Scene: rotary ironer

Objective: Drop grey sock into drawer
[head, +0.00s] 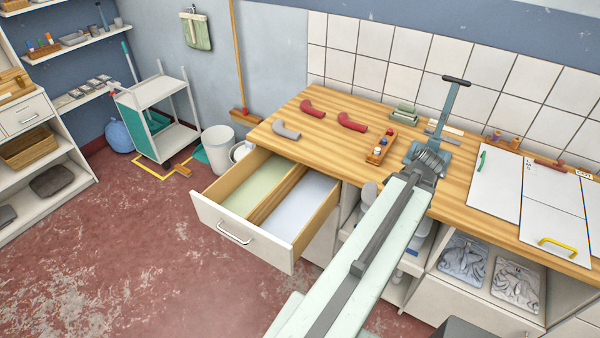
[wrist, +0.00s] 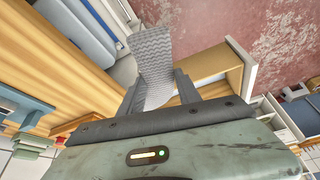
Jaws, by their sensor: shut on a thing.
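My gripper (wrist: 152,95) is shut on a grey knitted piece, a grey sock (wrist: 153,60), which sticks out beyond the fingers. The drawer (head: 222,226) is pulled open below the worktop. A wooden divider splits it into a green-floored left compartment and a pale blue right one. No sock shows in either. The drawer also shows in the wrist view (wrist: 240,68).
Two red socks (head: 352,122) and a small wooden tray of bottles (head: 379,147) lie on the wooden worktop (head: 290,97). A blue-grey device with an upright handle (head: 446,112) stands behind my gripper. Floor left of the drawer is clear.

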